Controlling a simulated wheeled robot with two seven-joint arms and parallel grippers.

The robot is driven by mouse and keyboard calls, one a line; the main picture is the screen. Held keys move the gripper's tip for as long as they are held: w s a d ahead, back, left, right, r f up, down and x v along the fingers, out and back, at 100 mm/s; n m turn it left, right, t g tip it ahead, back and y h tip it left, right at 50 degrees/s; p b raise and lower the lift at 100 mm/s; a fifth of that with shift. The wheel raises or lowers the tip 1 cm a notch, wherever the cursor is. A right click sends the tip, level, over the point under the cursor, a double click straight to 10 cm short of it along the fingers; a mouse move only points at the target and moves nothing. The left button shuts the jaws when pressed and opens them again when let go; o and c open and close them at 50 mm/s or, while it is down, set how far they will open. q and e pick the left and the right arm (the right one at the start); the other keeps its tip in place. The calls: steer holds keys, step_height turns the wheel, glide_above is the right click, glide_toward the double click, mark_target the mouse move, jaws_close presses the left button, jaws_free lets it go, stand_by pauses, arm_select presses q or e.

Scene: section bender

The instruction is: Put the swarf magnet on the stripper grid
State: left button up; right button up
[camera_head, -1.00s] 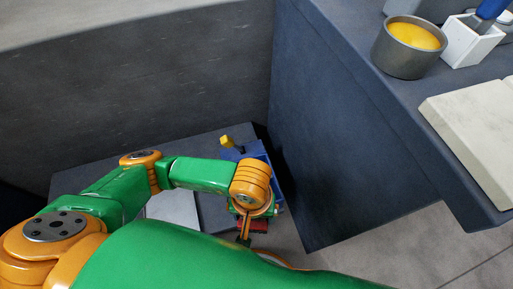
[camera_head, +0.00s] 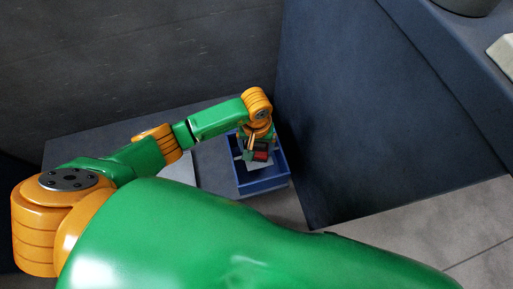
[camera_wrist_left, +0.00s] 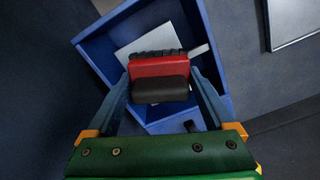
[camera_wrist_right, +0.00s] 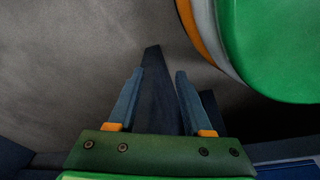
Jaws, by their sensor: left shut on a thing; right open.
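My left gripper (camera_head: 256,150) is shut on a red block with a black grip, which I take to be the swarf magnet (camera_head: 261,156). In the left wrist view the magnet (camera_wrist_left: 160,68) sits between the fingertips, with a dark ridged edge behind it. It is over a blue open box (camera_head: 264,188); whether it touches anything inside is unclear. A pale flat plate (camera_wrist_left: 146,36) lies in the box, partly hidden by the magnet. I cannot clearly make out a stripper grid. My right gripper (camera_wrist_right: 159,74) is open and empty.
The box stands on a low dark surface (camera_head: 215,165) beside a tall dark blue side panel (camera_head: 375,130). A pale flat panel (camera_head: 178,168) lies left of the box, partly behind my arm. A grey wall (camera_head: 130,75) rises behind. Floor shows at the right.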

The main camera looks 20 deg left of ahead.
mark_target(256, 144)
arm_select(q)
steer(key=shift+f, duration=0.1)
steer(key=o, duration=1.2)
steer(key=shift+c, duration=0.2)
arm_select(e)
steer(key=shift+w+r, duration=0.15)
steer(key=shift+r, duration=0.1)
arm_select(q)
step_height(256, 144, up, 12)
steer(key=p, duration=0.4)
steer(key=shift+r, duration=0.2)
arm_select(e)
steer(key=s+d, duration=0.2)
steer(key=s, duration=0.1)
steer(key=shift+s+d, duration=0.15)
steer(key=shift+d, duration=0.2)
